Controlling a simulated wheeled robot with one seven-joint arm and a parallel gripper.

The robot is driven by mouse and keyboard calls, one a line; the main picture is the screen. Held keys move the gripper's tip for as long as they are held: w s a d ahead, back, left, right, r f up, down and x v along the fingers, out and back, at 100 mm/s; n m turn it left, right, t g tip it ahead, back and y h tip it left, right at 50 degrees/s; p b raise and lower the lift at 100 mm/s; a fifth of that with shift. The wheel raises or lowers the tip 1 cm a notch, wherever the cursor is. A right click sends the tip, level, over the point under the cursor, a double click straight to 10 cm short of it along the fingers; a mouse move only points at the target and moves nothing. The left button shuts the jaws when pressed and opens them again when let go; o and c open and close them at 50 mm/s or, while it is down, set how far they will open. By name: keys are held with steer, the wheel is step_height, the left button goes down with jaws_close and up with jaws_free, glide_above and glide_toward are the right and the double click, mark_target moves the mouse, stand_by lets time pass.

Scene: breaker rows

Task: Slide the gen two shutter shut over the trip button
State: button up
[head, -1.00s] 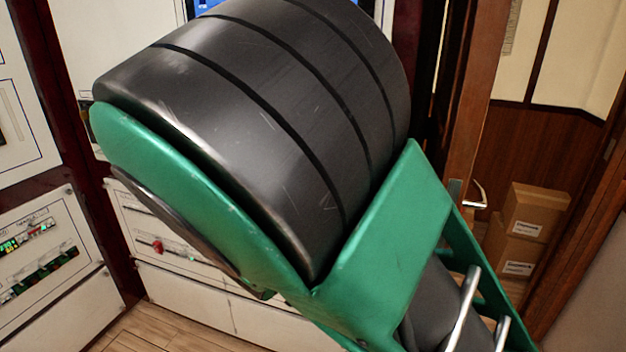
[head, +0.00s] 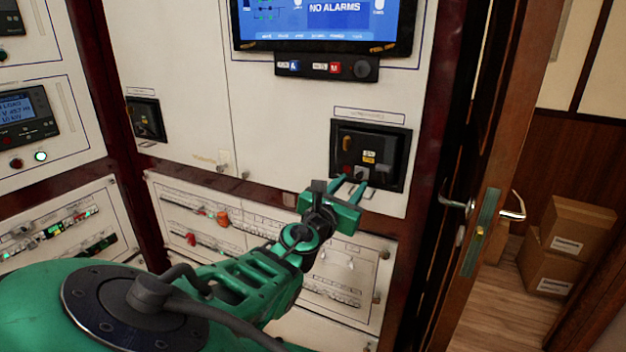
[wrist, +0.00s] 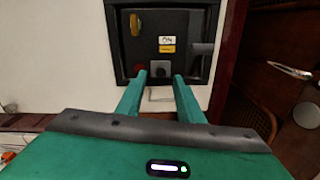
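A black recessed breaker unit (head: 398,140) is on the right white cabinet; it fills the top of the wrist view (wrist: 118,45). In it are a yellow handle (wrist: 135,24), white and yellow labels (wrist: 167,45), a red round button (wrist: 139,68) and a small grey square piece (wrist: 160,69). I cannot tell for sure which part is the shutter, and the unit's name label is unreadable. My gripper (wrist: 160,77) is open, its green fingers apart at the unit's lower edge. The grey piece shows between the fingertips; the left one partly covers the red button. Contact is unclear.
A grey lever (wrist: 203,48) sits at the unit's right side. A second black unit (head: 146,118) is further left. A screen (head: 322,20) is above, and a lower panel with switches (head: 345,275) is below. A wooden door with a handle (head: 512,206) stands at right, cardboard boxes (head: 570,235) beyond.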

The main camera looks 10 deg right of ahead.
mark_target(358, 177)
steer(key=shift+x, duration=2.2)
